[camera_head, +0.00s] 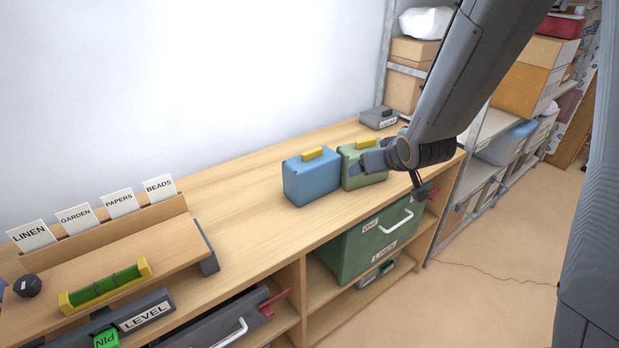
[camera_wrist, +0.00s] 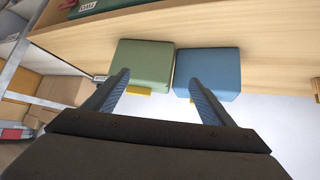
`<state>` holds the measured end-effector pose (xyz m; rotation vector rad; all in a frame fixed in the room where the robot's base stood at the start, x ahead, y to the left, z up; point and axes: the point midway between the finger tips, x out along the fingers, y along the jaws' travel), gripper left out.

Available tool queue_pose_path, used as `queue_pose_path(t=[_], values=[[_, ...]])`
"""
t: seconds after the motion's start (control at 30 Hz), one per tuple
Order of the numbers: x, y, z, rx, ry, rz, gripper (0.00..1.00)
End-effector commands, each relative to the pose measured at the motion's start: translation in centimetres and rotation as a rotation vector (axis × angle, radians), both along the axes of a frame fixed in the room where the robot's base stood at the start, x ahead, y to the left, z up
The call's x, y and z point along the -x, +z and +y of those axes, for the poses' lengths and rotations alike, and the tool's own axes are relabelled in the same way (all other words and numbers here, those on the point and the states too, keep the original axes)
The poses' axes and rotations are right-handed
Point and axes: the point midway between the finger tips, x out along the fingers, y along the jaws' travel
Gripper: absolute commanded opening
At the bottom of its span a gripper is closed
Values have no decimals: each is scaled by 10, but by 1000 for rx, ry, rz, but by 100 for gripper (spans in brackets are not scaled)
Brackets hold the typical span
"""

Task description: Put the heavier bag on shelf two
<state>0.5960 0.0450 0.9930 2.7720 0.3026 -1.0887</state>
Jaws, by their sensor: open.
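Two boxy bags with yellow handles stand side by side on the wooden bench: a blue bag (camera_head: 311,181) and a green bag (camera_head: 352,170). In the wrist view, the green bag (camera_wrist: 145,62) is left and the blue bag (camera_wrist: 212,70) right. My gripper (camera_head: 374,160) is beside the green bag, partly covering it in the head view. My gripper (camera_wrist: 160,78) is open and empty, with the green bag's yellow handle (camera_wrist: 139,90) showing between its fingers. Which bag is heavier does not show.
A grey labelled box (camera_head: 379,117) stands behind on the bench. A card rack (camera_head: 105,235) and green level (camera_head: 106,285) are at left. A green crate (camera_head: 352,250) marked "ONE" and "LINEN" sits below. Metal shelving (camera_head: 490,128) with boxes is at right.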

Motion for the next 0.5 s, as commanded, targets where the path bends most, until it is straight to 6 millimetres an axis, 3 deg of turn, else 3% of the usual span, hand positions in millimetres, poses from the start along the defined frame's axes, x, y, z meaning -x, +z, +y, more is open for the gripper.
queue_pose_path(t=[0.1,0.2,0.33,0.5], values=[[-46,6,38,-69,116,-195,77],[-69,17,70,-147,211,-348,77],[-81,32,104,-252,311,-505,77],[-82,45,129,-352,390,-623,77]])
